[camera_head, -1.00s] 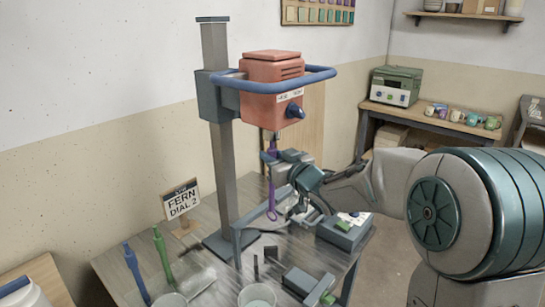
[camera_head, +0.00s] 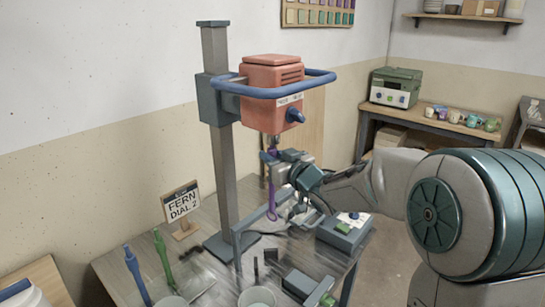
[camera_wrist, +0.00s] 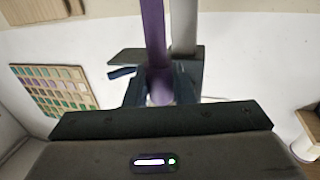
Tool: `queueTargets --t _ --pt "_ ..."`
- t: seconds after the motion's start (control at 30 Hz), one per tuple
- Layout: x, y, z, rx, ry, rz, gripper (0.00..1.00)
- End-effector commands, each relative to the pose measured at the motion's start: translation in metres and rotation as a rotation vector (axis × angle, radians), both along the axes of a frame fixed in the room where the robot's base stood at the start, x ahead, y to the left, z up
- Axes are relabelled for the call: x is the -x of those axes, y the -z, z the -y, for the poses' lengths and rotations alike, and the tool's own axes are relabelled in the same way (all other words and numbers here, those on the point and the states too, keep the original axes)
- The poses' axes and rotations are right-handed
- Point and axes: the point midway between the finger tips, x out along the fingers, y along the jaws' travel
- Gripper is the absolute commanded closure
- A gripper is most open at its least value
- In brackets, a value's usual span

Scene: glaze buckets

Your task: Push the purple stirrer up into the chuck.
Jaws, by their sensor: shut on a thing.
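The purple stirrer (camera_head: 271,195) hangs upright below the red mixer head (camera_head: 270,100), with its loop end low over the table. My gripper (camera_head: 272,157) is shut on its upper part. The stirrer's top is close under the chuck (camera_head: 273,140); I cannot tell whether it is inside. In the wrist view the purple shaft (camera_wrist: 153,35) runs down between my fingers (camera_wrist: 160,88).
A sign reading "FERN DIAL 2" (camera_head: 181,205) stands left of the column. Blue (camera_head: 135,272) and green (camera_head: 162,250) tools stand at the table's front left, by buckets (camera_head: 257,296). A grey control box (camera_head: 344,232) is on the right. A side bench (camera_head: 425,117) holds several cups.

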Motion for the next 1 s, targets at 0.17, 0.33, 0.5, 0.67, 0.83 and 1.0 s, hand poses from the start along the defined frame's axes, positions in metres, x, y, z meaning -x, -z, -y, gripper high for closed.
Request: queueTargets --t 0.17,0.33,0.5,0.67,0.83,1.0 --pt "0.0000 -0.0035 0.0000 0.000 0.000 0.001 1.00" --pt "0.0000 -0.0055 0.0000 0.000 0.000 0.001 1.00" --pt "0.0000 -0.0076 0.0000 0.000 0.000 0.001 1.00" --pt "0.0000 -0.0073 0.0000 0.000 0.000 0.001 1.00" --pt "0.0000 -0.0072 -0.0001 0.000 0.000 0.001 0.52" --pt "0.0000 -0.0069 0.0000 -0.001 0.000 0.001 0.52"
